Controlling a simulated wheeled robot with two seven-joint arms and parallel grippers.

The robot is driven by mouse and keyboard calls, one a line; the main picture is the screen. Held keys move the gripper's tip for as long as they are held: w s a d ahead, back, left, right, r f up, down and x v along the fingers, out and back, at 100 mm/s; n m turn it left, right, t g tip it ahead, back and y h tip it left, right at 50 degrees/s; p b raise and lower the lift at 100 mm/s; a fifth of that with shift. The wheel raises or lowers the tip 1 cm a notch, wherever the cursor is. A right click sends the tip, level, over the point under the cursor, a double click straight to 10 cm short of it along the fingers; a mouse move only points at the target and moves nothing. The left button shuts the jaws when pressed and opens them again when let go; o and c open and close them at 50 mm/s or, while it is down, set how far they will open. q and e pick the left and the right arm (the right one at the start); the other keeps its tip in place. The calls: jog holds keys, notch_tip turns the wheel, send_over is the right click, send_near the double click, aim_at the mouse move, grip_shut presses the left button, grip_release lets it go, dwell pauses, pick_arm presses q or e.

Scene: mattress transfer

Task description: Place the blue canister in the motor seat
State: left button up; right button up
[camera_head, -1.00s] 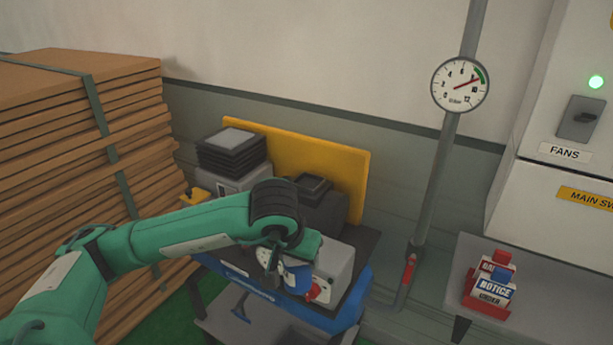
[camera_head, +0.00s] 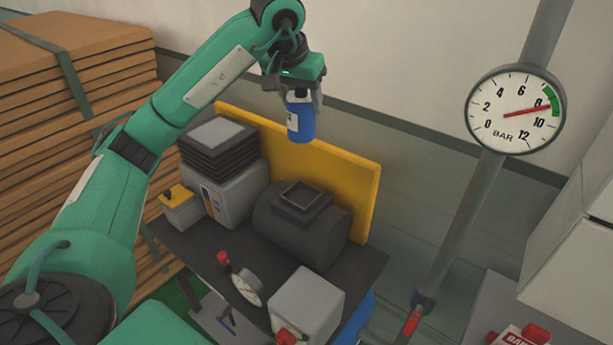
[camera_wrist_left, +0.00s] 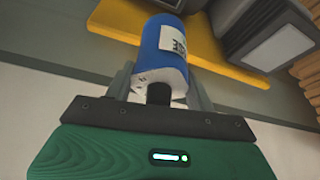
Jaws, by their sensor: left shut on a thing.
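The blue canister (camera_head: 301,117) has a white label and hangs upright in my left gripper (camera_head: 296,92), which is shut on its top end. It is in the air in front of the yellow panel's top edge, above the dark motor. The canister also fills the middle of the left wrist view (camera_wrist_left: 163,50), between the fingers (camera_wrist_left: 159,88). The dark grey motor (camera_head: 301,224) with a square raised box on top lies on the bench below. I cannot tell which part is the motor seat. My right gripper is not in view.
The dark bench top (camera_head: 190,238) also carries a grey unit with black fins (camera_head: 220,150), a small yellow-topped box (camera_head: 180,207), a gauge (camera_head: 246,288) and a grey box (camera_head: 307,302). A yellow panel (camera_head: 359,190) stands behind. A pipe with a large gauge (camera_head: 515,109) rises at right.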

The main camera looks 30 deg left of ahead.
aim_at(299, 113)
pick_arm(q)
notch_tip(299, 113, down, 3)
jog(key=shift+s+a+f+p, duration=0.1)
jog(key=shift+s+p, duration=0.05)
jog(key=shift+p, duration=0.15)
jog(key=shift+f+p, duration=1.9)
jog(key=shift+f, duration=5.7)
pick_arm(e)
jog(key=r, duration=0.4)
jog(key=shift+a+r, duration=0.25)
pick_arm(q)
jog(key=o, duration=0.8)
jog(key=shift+f, duration=0.15)
jog(key=o, duration=0.4)
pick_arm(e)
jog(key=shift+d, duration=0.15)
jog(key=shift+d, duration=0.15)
